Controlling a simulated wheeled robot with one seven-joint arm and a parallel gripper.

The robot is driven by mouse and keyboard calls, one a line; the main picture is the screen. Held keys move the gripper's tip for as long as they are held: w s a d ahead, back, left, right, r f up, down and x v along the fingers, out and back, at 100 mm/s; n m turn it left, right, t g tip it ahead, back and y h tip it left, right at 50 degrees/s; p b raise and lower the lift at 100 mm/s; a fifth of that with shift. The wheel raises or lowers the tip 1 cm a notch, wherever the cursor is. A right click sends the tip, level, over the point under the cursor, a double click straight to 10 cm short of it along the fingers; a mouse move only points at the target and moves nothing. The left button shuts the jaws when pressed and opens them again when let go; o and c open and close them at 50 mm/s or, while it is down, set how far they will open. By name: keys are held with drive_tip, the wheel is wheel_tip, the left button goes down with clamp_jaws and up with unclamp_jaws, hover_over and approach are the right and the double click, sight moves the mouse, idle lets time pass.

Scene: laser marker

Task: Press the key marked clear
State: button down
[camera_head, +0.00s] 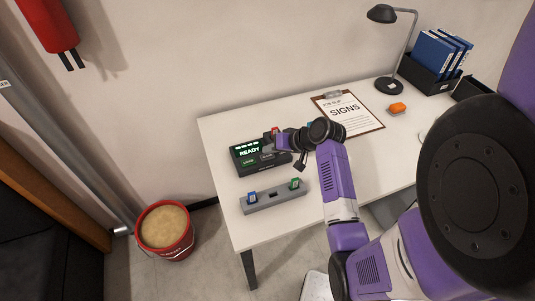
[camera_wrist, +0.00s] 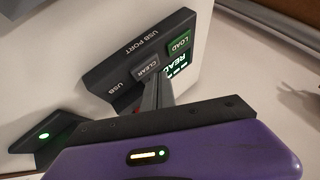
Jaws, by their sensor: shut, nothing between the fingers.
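The dark control box (camera_head: 236,167) sits on the desk's left side, with a lit green READY screen (camera_head: 249,149). Its grey key marked CLEAR (camera_wrist: 146,68) shows in the wrist view, beside a green key marked LOAD (camera_wrist: 180,43). My gripper (camera_wrist: 162,88) is shut and empty, its dark fingers at the near edge of the CLEAR key and partly covering the READY screen. I cannot tell whether the tips touch the key. In the head view my wrist hangs over the box's right side and hides the fingertips.
A grey holder (camera_head: 274,201) with a blue piece (camera_head: 252,197) and a green piece (camera_head: 294,184) lies in front of the box. A SIGNS clipboard (camera_head: 367,127), an orange object (camera_head: 397,107), a lamp (camera_head: 388,86) and blue binders (camera_head: 432,54) stand further right. A red bucket (camera_head: 165,247) is on the floor.

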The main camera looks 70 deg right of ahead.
sight(270, 157)
idle(0.3)
wheel_tip(270, 157, up, 5)
drive_tip(key=p, duration=0.5)
drive_tip(key=shift+r, duration=0.1)
idle(0.8)
